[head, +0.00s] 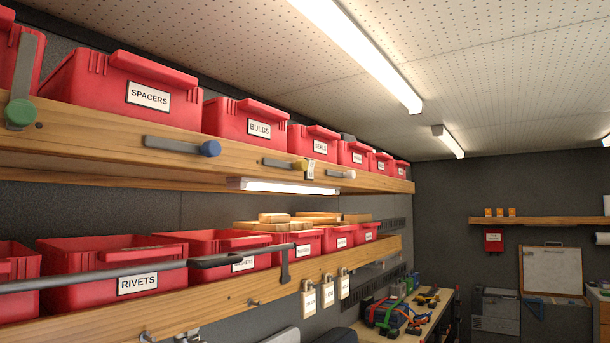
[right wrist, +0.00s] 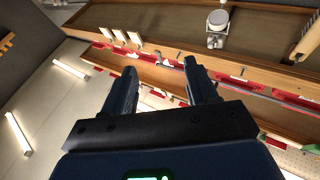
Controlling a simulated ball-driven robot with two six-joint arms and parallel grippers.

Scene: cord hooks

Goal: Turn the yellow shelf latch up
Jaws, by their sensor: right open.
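The yellow shelf latch (head: 277,163) is on the front edge of the upper wooden shelf in the head view. Its grey bar lies nearly level, with the yellow knob (head: 301,166) at its right end. A small pale tag sits just right of the knob. My right gripper (right wrist: 160,72) shows only in the right wrist view. Its two dark fingers are apart with nothing between them. The latch cannot be made out in that view, so the gripper's distance from it is unclear. My left gripper is in neither view.
The blue latch (head: 180,146) and white latch (head: 336,174) lie nearly level; the green latch (head: 21,80) stands upright. Red bins (head: 120,85) line both shelves. A long grey rod (head: 100,276) crosses before the lower bins. Padlocks (head: 308,300) hang from the lower shelf.

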